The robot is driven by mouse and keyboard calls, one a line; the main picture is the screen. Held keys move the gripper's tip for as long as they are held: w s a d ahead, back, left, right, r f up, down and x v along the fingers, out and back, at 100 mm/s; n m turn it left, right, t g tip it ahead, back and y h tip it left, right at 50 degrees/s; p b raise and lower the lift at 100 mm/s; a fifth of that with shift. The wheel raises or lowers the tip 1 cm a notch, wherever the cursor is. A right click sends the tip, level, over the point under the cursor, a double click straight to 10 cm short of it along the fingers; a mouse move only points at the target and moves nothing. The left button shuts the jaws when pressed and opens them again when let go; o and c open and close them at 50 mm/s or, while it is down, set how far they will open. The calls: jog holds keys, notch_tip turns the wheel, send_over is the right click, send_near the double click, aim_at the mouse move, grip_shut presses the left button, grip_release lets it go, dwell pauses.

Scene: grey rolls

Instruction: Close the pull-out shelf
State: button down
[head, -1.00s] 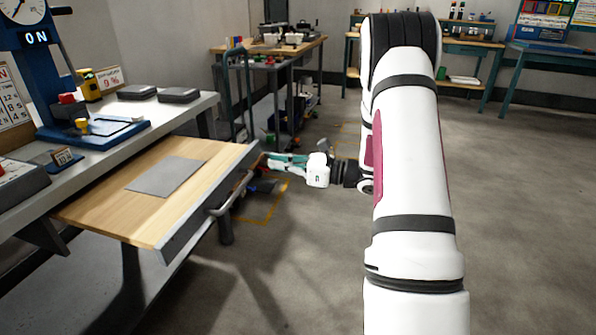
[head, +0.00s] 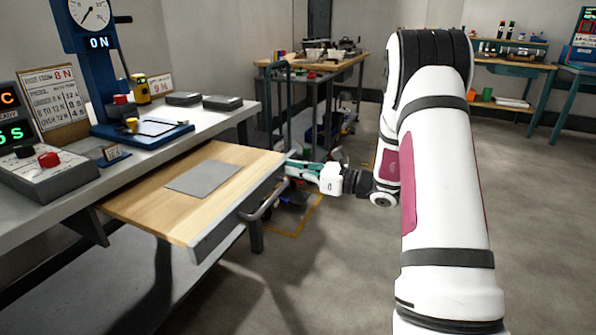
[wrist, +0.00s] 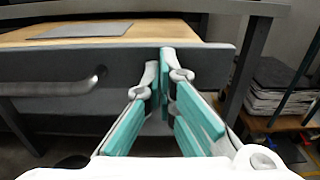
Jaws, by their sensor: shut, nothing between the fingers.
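The pull-out shelf (head: 150,206) is a wooden board with a grey front and a bar handle (head: 265,203). It sticks out from under the grey workbench, with a flat grey plate (head: 204,177) lying on it. My gripper (head: 292,169) is at the far end of the shelf's front. In the wrist view my gripper (wrist: 165,62) has its teal fingers together at the grey shelf front (wrist: 205,62), right of the handle (wrist: 60,84). The fingertips look very close to the front; I cannot tell if they touch. Nothing shows between them.
The workbench (head: 225,118) carries a blue press (head: 150,137), a control box (head: 45,180) and two dark blocks. A cart and another bench (head: 340,68) stand behind. Papers (wrist: 285,90) lie on a lower rack. Open floor lies at right.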

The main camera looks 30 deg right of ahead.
aim_at(207, 148)
jog(key=p+x, duration=0.1)
jog(key=x, duration=2.7)
jog(key=shift+w+a, duration=0.1)
jog(key=shift+w, duration=0.1)
jog(key=shift+w+a, duration=0.15)
jog(key=shift+a, duration=0.05)
jog(key=shift+r, duration=0.1)
